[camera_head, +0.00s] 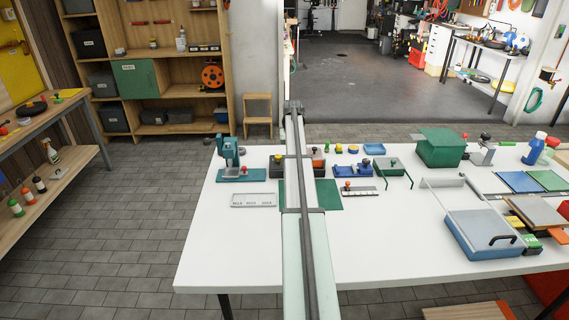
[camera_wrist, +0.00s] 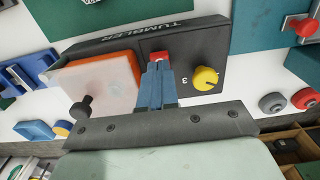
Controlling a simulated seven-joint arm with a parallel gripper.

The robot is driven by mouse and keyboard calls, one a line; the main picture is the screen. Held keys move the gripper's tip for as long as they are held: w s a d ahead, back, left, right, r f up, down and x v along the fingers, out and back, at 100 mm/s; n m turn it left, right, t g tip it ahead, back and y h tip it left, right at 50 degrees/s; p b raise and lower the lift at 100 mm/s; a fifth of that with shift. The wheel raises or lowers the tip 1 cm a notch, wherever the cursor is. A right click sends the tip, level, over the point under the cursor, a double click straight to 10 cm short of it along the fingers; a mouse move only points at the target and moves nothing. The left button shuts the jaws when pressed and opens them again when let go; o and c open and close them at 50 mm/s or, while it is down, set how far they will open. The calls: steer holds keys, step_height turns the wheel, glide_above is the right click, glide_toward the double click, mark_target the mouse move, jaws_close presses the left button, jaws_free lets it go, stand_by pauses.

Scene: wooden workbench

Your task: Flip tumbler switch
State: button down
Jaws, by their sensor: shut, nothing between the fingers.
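The dark tumbler box (camera_wrist: 115,48), marked "TUMBLER", fills the middle of the wrist view. A small red switch (camera_wrist: 159,57) sits on it, between an orange block with a translucent cover (camera_wrist: 98,82) and a yellow knob (camera_wrist: 205,78). My gripper (camera_wrist: 158,66) has its blue fingers together and empty. The fingertips are right at the red switch and overlap its lower edge; I cannot tell whether they touch. In the head view the box (camera_head: 277,166) shows on both sides of my arm, which hides its middle and the switch. The fingertips are hidden there.
A green mat (camera_head: 328,196) and a grey labelled plate (camera_head: 254,200) lie nearby. A teal press (camera_head: 230,160) stands left; blue parts (camera_head: 352,171) and a green box (camera_head: 440,148) stand right. The white table's front (camera_head: 240,255) is clear.

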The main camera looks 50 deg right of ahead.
steer(key=shift+f, duration=1)
stand_by(0.8)
steer(key=shift+r, duration=3.5)
